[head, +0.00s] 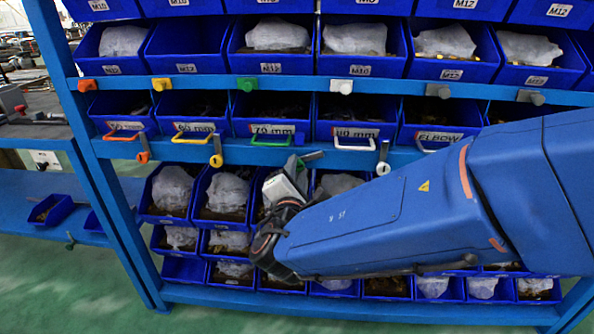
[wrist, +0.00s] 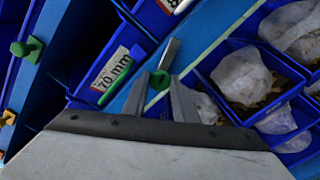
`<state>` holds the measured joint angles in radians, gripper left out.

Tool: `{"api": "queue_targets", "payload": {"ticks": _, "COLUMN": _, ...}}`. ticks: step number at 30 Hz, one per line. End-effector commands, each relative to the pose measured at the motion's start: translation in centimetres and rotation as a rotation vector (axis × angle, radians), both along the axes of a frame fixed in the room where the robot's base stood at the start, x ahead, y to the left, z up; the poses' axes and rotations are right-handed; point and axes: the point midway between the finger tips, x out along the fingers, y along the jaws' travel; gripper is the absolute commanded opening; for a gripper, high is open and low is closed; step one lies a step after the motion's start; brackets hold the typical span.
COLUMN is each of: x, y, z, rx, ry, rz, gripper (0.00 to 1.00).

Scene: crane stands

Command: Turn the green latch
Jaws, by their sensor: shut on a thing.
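The green latch (wrist: 160,81) is on the lower blue rail, below the 70 mm bin. In the wrist view its green part sits between the fingers of my gripper (wrist: 161,76). Its grey lever (wrist: 171,53) sticks out past the fingertips, roughly along the rail. In the head view the grey lever of the green latch (head: 313,156) points right and slightly up, and my gripper (head: 297,163) covers the rest. My gripper is shut on the latch. The 70 mm bin (head: 272,128) has a green handle (head: 270,143).
Orange (head: 143,157), yellow (head: 216,160) and white (head: 383,168) latches sit on the same rail, their grey levers pointing up. A green knob (head: 247,84) is on the upper rail. Bins with bagged parts (head: 228,190) fill the rows below, close to my arm.

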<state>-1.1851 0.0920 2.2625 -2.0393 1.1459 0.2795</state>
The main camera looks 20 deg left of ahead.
Motion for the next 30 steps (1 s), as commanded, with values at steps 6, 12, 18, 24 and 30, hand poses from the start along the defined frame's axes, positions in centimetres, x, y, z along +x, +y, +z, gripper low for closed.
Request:
{"api": "queue_targets", "payload": {"ticks": 6, "x": -0.03, "y": -0.04, "z": -0.1, "rx": 0.157, "ry": 0.039, "rz": 0.0, "gripper": 0.03}}
{"api": "queue_targets", "payload": {"ticks": 12, "x": -0.03, "y": -0.05, "z": -0.12, "rx": 0.26, "ry": 0.065, "rz": 0.0, "gripper": 0.03}}
{"api": "queue_targets", "payload": {"ticks": 18, "x": -0.03, "y": -0.06, "z": -0.14, "rx": 0.316, "ry": 0.078, "rz": -0.001, "gripper": 0.03}}
{"api": "queue_targets", "payload": {"ticks": 24, "x": -0.03, "y": -0.07, "z": -0.15, "rx": 0.334, "ry": 0.082, "rz": -0.001, "gripper": 0.03}}
{"api": "queue_targets", "payload": {"ticks": 30, "x": -0.03, "y": -0.07, "z": -0.16, "rx": 0.335, "ry": 0.082, "rz": -0.001, "gripper": 0.03}}
